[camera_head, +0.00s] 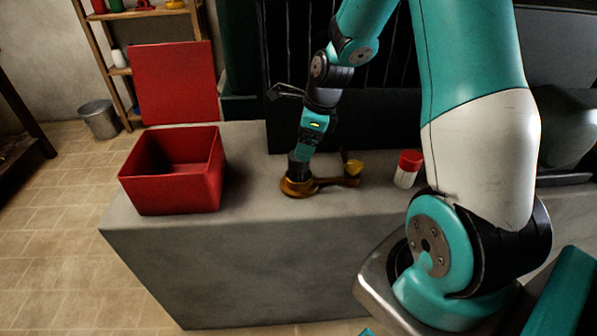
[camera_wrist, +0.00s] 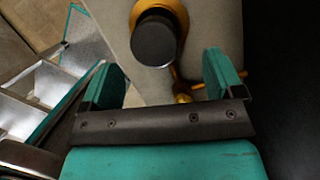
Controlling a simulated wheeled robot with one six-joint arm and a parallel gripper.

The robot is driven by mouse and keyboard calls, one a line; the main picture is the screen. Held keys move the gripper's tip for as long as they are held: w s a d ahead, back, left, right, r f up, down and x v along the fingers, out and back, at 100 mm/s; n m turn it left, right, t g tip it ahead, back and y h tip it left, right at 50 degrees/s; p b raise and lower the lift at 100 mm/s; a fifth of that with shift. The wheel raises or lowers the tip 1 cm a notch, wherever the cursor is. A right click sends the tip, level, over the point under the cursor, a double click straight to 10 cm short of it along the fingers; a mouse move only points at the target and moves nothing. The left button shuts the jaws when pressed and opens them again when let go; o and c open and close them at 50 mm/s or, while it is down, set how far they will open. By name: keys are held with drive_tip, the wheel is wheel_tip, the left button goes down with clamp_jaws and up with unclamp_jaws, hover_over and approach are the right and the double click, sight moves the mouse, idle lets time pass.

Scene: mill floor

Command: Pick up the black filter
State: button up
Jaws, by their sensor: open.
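The black filter (camera_wrist: 154,40) shows as a round dark top in the wrist view, seated in an orange-yellow ring-shaped holder. In the head view the filter (camera_head: 297,174) is a short dark cylinder, partly hidden by my gripper, and its brass-coloured holder (camera_head: 298,188) rests on the grey counter. My gripper (camera_wrist: 163,76) is open and empty, its two teal fingers spread apart. In the wrist view the filter lies ahead of the gap between them. In the head view my gripper (camera_head: 302,155) points down, directly over the filter. Whether the fingers touch it cannot be told.
A red open box (camera_head: 138,190) stands on the counter to the left, its raised panel behind. A yellow-topped fitting (camera_head: 353,168) adjoins the holder on the right. A white jar with a red lid (camera_head: 408,168) stands farther right. The counter (camera_head: 250,208) is bare between box and holder.

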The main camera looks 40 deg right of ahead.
sight(297, 163)
drive_tip(key=x, duration=0.7)
drive_tip(key=shift+s+a+f, duration=0.15)
drive_tip(key=shift+a, duration=0.15)
drive_tip(key=c, duration=1.1)
drive_tip(key=shift+o, duration=0.2)
